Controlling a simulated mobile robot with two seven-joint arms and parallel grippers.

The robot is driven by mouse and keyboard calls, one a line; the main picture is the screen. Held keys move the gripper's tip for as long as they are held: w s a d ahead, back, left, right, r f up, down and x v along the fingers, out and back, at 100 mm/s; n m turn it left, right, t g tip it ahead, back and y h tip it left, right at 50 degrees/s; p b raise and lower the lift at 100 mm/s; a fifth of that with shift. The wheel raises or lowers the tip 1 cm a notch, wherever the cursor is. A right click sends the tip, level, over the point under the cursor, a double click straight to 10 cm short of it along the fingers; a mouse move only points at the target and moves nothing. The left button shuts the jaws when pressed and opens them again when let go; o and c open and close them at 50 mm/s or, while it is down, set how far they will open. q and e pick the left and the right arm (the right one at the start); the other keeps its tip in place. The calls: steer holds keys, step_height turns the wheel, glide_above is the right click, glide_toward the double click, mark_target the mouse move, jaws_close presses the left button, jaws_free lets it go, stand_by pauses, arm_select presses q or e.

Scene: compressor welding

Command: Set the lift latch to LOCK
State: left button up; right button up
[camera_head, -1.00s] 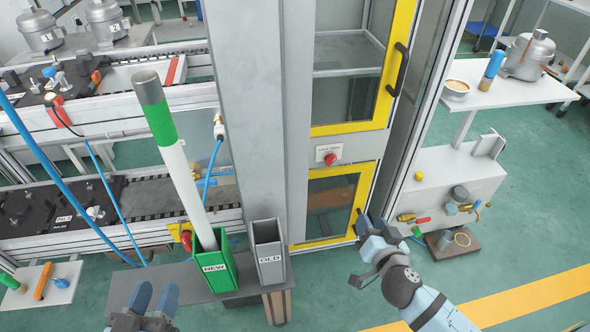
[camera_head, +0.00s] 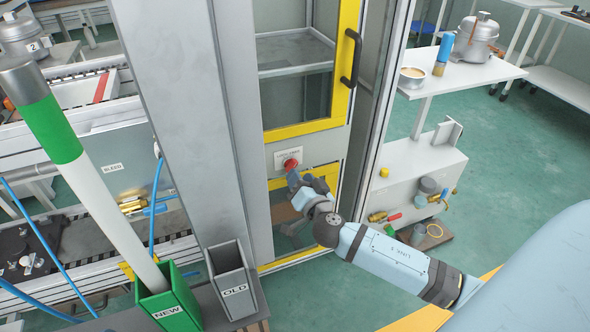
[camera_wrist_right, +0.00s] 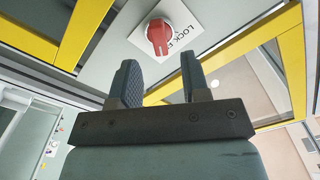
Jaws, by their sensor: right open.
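The lift latch is a red rotary knob (camera_head: 291,164) on a white label plate on the grey panel between the two yellow-framed doors. In the right wrist view the red knob (camera_wrist_right: 158,36) is just beyond the fingertips, its handle pointing down in the picture, with "LOCK" and part of another word on the plate (camera_wrist_right: 185,25). My right gripper (camera_wrist_right: 158,75) is open and empty, its two fingers apart and short of the knob. In the head view my right gripper (camera_head: 300,180) is just below the knob, partly hiding the lower door. My left gripper is not in view.
The upper yellow door (camera_head: 345,60) has a black handle (camera_head: 350,58). Green NEW (camera_head: 168,300) and grey OLD (camera_head: 232,282) bins stand at the lower left, a tall white-and-green rod in NEW. A white shelf (camera_head: 462,75) is at right.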

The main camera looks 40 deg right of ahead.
mark_target(291, 165)
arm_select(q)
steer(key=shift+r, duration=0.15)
arm_select(e)
steer(key=shift+x, duration=1.95)
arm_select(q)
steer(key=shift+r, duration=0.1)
arm_select(e)
steer(key=shift+c, duration=0.4)
jaws_close()
